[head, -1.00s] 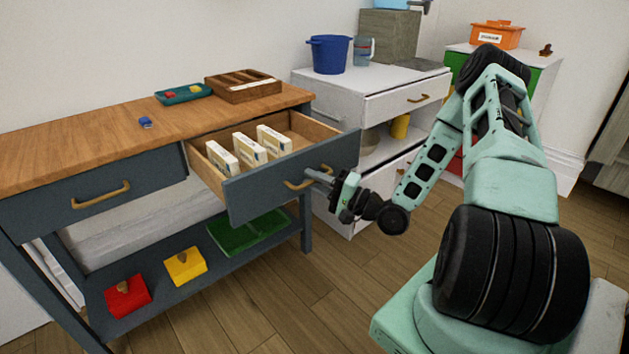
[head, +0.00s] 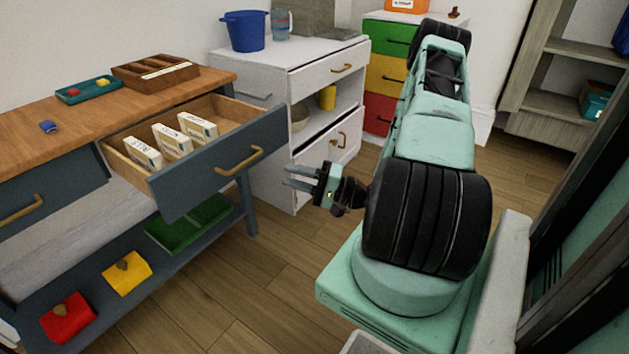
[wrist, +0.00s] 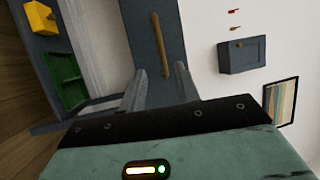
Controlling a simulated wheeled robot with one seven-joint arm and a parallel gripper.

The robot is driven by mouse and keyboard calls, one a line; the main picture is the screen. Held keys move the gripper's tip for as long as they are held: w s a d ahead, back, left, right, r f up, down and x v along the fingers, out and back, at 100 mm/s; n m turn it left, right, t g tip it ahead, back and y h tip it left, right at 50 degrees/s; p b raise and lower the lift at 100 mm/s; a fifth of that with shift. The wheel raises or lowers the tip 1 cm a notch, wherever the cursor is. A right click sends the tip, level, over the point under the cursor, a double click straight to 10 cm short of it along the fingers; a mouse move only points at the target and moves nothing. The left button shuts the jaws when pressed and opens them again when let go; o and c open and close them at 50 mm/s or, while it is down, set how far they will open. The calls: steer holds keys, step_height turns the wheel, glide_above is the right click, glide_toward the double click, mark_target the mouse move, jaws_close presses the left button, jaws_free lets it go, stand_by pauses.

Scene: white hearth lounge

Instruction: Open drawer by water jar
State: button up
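The water jar (head: 281,24) is a clear bluish jar on top of the white cabinet (head: 258,45), beside a blue pot. The cabinet's top drawer (head: 325,72) is shut and has a brass handle (head: 342,68). The right drawer (head: 222,168) of the wooden-topped table stands pulled out, with several labelled boxes (head: 170,141) inside. Its brass handle (head: 240,161) also shows in the wrist view (wrist: 160,45), beyond my fingers. My gripper (head: 285,178) is open and empty, to the right of that drawer front and apart from the handle.
A lower cabinet drawer (head: 326,150) also looks shut. The table's left drawer (head: 50,195) is shut. Red (head: 67,319) and yellow (head: 127,272) blocks and a green tray (head: 187,224) are on the low shelf. Wood floor (head: 265,290) is clear in front.

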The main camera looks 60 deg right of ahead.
steer(key=v, duration=0.5)
stand_by(0.5)
